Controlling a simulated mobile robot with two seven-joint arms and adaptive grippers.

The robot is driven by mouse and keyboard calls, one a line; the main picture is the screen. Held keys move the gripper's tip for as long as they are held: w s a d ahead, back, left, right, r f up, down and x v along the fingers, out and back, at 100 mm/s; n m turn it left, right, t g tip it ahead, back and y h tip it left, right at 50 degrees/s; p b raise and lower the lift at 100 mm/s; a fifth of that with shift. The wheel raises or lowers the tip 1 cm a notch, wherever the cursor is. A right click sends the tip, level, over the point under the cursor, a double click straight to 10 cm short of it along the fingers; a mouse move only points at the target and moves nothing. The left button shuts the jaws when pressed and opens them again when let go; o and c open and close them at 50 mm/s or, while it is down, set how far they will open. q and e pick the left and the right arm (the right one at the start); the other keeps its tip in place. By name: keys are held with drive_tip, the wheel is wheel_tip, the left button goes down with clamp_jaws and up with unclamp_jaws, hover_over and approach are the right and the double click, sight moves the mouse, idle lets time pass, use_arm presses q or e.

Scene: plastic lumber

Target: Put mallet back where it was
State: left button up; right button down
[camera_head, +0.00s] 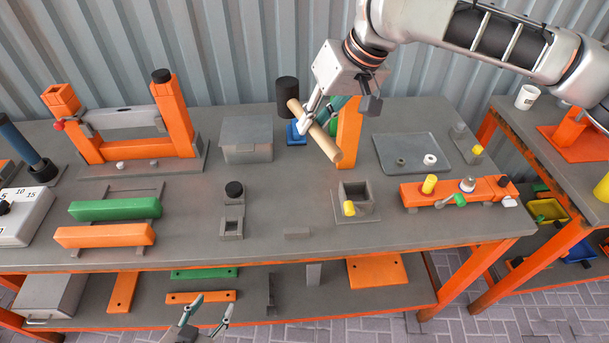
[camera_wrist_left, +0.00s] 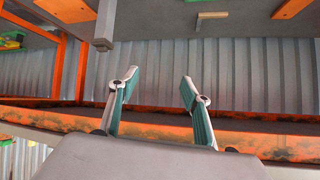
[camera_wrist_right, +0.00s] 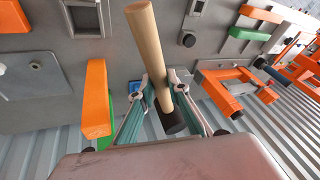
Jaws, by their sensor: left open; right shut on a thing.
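The mallet has a black head (camera_head: 288,97) and a light wooden handle (camera_head: 324,139). My right gripper (camera_head: 318,112) is shut on the mallet's handle close to the head and holds it tilted above the back of the workbench (camera_head: 283,256). In the right wrist view the handle (camera_wrist_right: 146,45) runs up between the fingers of my right gripper (camera_wrist_right: 166,88), with the black head (camera_wrist_right: 174,122) low between them. My left gripper (camera_head: 207,308) is open and empty in front of the bench. Its spread fingers also show in the left wrist view (camera_wrist_left: 158,90).
A blue piece (camera_head: 296,134) and an orange post (camera_head: 348,135) stand just below and beside the mallet. A grey box (camera_head: 246,140) is to the left, a grey tray (camera_head: 411,165) to the right. The orange-and-grey frame (camera_head: 176,119) stands at back left.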

drive_tip(key=shift+d, duration=0.1)
drive_tip(key=shift+s+f, duration=0.1)
drive_tip(key=shift+f, duration=0.1)
drive_tip(key=shift+f+b, duration=1.25)
drive_tip(key=shift+f, duration=8.65)
use_arm(q)
drive_tip(key=shift+d+f, duration=0.25)
drive_tip(key=shift+f, duration=0.2)
drive_tip(key=shift+d+f, duration=0.2)
drive_tip(key=shift+f, duration=0.25)
use_arm(e)
drive_tip(key=shift+r, duration=0.1)
drive_tip(key=shift+p, duration=0.5)
drive_tip(key=c, duration=1.9)
unclamp_jaws()
use_arm(q)
drive_tip(key=shift+w+a+r, duration=0.1)
drive_tip(key=shift+a+r, duration=0.05)
drive_tip(key=shift+r, duration=0.15)
